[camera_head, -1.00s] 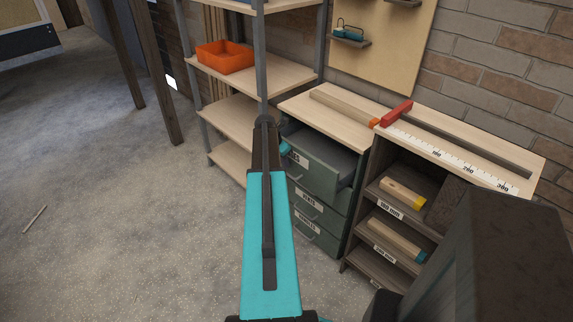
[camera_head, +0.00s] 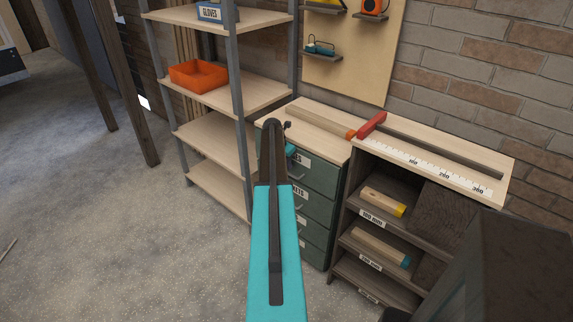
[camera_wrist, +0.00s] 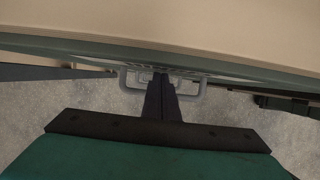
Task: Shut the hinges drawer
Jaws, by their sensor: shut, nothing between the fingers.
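The green drawer cabinet has a stack of drawers under a wooden top. Its top drawer (camera_head: 318,174), the hinges drawer by its place, sits flush with the fronts below; my arm hides most of its label. In the wrist view its front (camera_wrist: 90,52) shows edge-on as a green band with a grey handle (camera_wrist: 133,80). My gripper (camera_wrist: 160,82) is shut and empty, its fingertips at the middle of the handle, at or very near the front. In the head view my arm covers most of the gripper.
An open shelf unit with an orange bin (camera_head: 198,75) stands left of the cabinet. A dark cubby unit (camera_head: 345,215) with wood blocks stands right. A wooden bar and a red-ended tool (camera_head: 372,124) lie on the worktop.

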